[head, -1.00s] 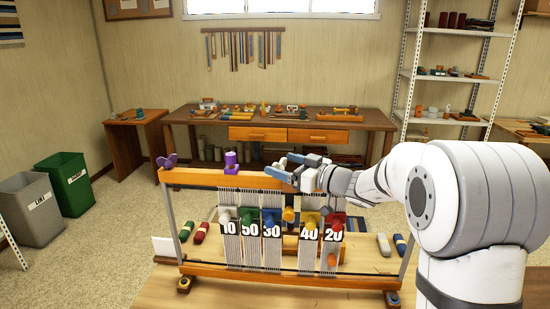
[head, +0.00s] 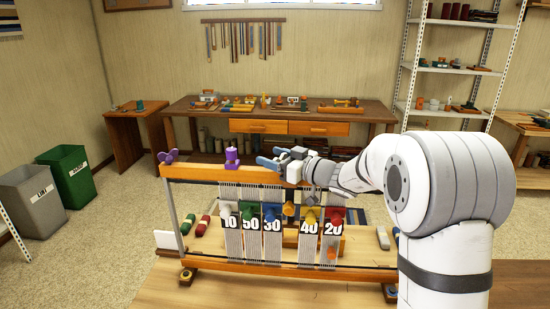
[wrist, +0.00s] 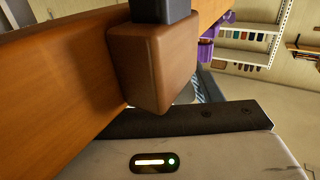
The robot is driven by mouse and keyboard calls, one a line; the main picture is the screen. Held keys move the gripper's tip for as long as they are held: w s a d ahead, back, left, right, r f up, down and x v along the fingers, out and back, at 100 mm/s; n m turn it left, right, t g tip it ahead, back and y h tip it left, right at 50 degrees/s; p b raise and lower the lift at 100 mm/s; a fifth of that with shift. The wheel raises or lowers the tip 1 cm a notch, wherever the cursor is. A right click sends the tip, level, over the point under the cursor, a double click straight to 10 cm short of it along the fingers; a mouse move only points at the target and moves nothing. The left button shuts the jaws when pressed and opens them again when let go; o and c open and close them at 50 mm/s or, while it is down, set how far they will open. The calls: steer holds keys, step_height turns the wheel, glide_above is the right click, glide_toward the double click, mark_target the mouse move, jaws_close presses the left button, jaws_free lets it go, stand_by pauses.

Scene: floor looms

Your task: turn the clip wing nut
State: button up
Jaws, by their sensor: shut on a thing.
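A blue two-lobed wing nut (head: 267,162) shows at the upper wooden beam (head: 200,172) of the loom. My gripper (head: 283,163) is at the beam beside it and appears shut on it; the grip itself is mostly hidden. In the wrist view, a brown rounded block (wrist: 152,62) stands close in front of the camera against the beam, under a dark grey part. A strip of blue (wrist: 209,86) shows behind it. A purple wing nut (head: 168,156) sits at the beam's left end, and a purple knob (head: 231,159) stands on the beam left of my gripper.
Numbered weights with coloured knobs, such as the green one (head: 247,215), hang before the warp threads. A workbench (head: 200,108) stands behind, bins (head: 68,172) at left, shelving (head: 450,69) at right.

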steer(key=shift+c, duration=1.4)
steer(key=shift+f, duration=0.1)
